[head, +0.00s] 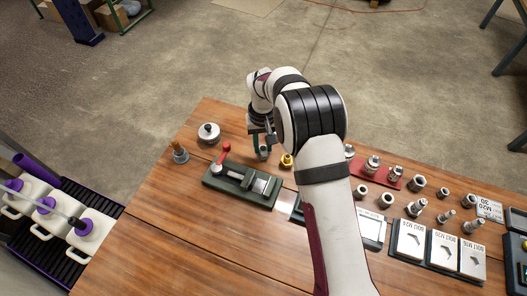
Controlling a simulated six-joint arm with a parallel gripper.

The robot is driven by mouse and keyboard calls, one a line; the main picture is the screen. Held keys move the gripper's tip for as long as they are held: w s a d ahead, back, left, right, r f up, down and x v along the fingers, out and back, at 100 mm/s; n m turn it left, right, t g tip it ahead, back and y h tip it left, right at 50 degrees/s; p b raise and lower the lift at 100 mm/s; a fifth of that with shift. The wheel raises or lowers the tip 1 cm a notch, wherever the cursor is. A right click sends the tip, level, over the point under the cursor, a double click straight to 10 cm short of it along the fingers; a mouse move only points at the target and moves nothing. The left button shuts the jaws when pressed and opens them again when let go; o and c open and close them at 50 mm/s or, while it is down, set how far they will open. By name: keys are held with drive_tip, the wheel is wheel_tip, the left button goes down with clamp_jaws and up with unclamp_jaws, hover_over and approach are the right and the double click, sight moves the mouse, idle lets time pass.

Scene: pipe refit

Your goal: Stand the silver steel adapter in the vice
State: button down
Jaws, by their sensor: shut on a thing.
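The vice (262,198) lies on the wooden bench left of my arm, with a dark green body, pale metal jaws and a red handle. My gripper (263,148) is behind the vice, low over the bench. Its green fingers are shut on a small silver piece (264,154), which looks like the silver steel adapter. The piece looks upright and is apart from the vice. The view is too small to tell whether it touches the bench. My wrist hides part of the gripper.
A brass fitting (287,160) stands right of my gripper. A round metal part (209,132) and a brass-topped fitting (180,153) stand at the left. A red tray (393,183) with silver fittings, loose parts and labelled bolt boxes (411,240) fill the right. The front left bench is clear.

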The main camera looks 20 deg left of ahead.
drive_tip(key=shift+r, duration=0.15)
idle(0.3)
drive_tip(key=shift+r, duration=2.6)
drive_tip(key=shift+s+d+r, duration=0.1)
drive_tip(key=shift+s+d, duration=0.4)
drive_tip(key=shift+s, duration=1.25)
drive_tip(key=shift+s+d, duration=0.55)
drive_tip(key=shift+s, duration=1.2)
drive_tip(key=shift+s+d+r, duration=0.1)
drive_tip(key=shift+s+d, duration=0.4)
drive_tip(key=shift+s, duration=1.25)
drive_tip(key=shift+f, duration=1.7)
drive_tip(key=shift+c, duration=2)
unclamp_jaws()
